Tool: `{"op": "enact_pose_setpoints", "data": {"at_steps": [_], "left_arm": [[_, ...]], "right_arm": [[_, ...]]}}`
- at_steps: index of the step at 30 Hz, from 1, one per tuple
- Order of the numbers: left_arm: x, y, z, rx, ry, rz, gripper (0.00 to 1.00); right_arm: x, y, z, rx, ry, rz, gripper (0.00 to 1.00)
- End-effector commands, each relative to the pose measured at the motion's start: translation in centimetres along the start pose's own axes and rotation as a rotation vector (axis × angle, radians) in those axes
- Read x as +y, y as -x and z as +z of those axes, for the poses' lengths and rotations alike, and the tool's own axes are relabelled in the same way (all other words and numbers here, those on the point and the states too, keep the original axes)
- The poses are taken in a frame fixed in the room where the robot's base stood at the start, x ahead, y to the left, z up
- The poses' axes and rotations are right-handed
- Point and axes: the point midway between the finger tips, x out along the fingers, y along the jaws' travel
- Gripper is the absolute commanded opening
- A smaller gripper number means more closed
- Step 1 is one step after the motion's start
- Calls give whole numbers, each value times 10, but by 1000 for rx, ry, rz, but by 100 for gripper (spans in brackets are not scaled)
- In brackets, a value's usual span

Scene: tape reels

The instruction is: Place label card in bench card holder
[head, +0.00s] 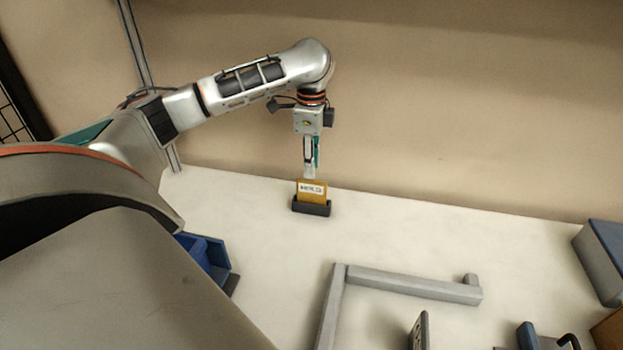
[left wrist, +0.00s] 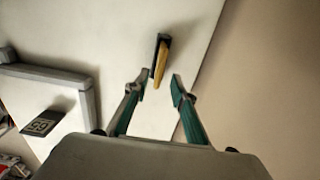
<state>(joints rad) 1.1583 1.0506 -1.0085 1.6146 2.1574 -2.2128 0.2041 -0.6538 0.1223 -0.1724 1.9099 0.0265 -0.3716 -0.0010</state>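A yellow label card (head: 312,190) with a white printed strip stands upright in the small black bench card holder (head: 311,208) near the back of the bench. In the left wrist view the card (left wrist: 160,63) shows edge-on in the dark holder (left wrist: 163,38), just beyond my fingertips. My left gripper (head: 309,174) points down directly above the card. Its two teal-and-grey fingers (left wrist: 164,77) are apart, with nothing clearly held between them. Whether a fingertip still touches the card's top edge I cannot tell. My right gripper is out of view.
A grey raised L-shaped rail (head: 410,284) lies on the bench in front of the holder. A blue bin (head: 205,256) is at the left, and a grey-blue box (head: 602,262) is at the right edge. The white bench around the holder is clear.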

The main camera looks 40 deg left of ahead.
Motion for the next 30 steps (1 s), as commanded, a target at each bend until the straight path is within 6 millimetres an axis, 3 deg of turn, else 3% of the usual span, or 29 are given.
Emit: {"op": "enact_pose_setpoints", "data": {"at_steps": [3,9,30], "left_arm": [[-1,21,0,1,0,-4,25],[0,40,0,0,1,-1,25],[0,44,0,0,0,1,25]], "right_arm": [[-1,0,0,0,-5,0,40],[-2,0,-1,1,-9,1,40],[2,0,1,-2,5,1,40]]}}
